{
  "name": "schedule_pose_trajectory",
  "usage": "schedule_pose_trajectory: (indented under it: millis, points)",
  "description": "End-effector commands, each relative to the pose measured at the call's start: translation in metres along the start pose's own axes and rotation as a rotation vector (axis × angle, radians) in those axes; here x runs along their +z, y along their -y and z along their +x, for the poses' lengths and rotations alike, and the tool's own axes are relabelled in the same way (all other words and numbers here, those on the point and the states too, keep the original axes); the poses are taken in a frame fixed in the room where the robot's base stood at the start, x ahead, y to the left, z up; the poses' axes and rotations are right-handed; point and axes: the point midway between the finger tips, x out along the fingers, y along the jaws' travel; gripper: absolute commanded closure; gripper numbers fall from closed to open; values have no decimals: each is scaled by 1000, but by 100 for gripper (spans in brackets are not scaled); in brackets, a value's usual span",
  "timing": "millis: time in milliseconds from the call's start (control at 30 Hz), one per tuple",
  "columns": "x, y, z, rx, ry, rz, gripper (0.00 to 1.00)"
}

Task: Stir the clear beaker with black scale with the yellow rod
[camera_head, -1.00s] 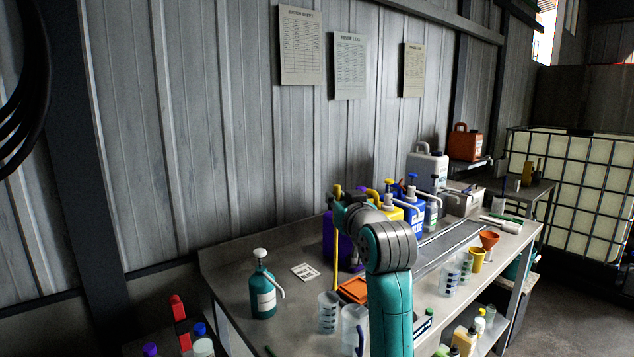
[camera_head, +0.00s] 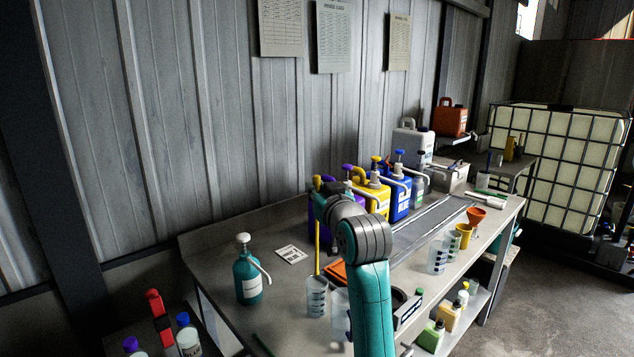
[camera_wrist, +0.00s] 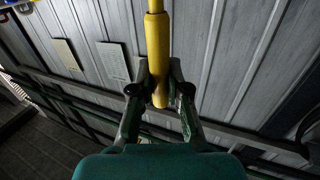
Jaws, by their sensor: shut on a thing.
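The yellow rod (camera_head: 317,240) hangs upright from my gripper (camera_head: 325,190) in the head view. In the wrist view my gripper (camera_wrist: 160,95) is shut on the yellow rod (camera_wrist: 158,45) near its upper end. The clear beaker with black scale (camera_head: 317,302) stands on the bench below the rod. The rod's lower end is in line with the beaker's mouth; I cannot tell if it is inside. Another clear container (camera_head: 339,305) stands just right of that beaker, partly hidden by my arm.
A teal pump bottle (camera_head: 248,278) stands left on the bench (camera_head: 215,245). An orange tray (camera_head: 335,271) lies behind the beakers. Yellow (camera_head: 372,198) and blue (camera_head: 399,195) jugs stand at the back. More beakers (camera_head: 437,260) and funnels stand right. A card (camera_head: 291,254) lies on clear bench.

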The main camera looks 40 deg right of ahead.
Motion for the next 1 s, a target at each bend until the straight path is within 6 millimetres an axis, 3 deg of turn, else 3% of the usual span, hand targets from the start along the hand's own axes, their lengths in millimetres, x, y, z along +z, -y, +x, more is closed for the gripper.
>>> schedule_pose_trajectory:
  millis: [1000]
  points:
    - [71, 0, 0, 0, 2, 0, 100]
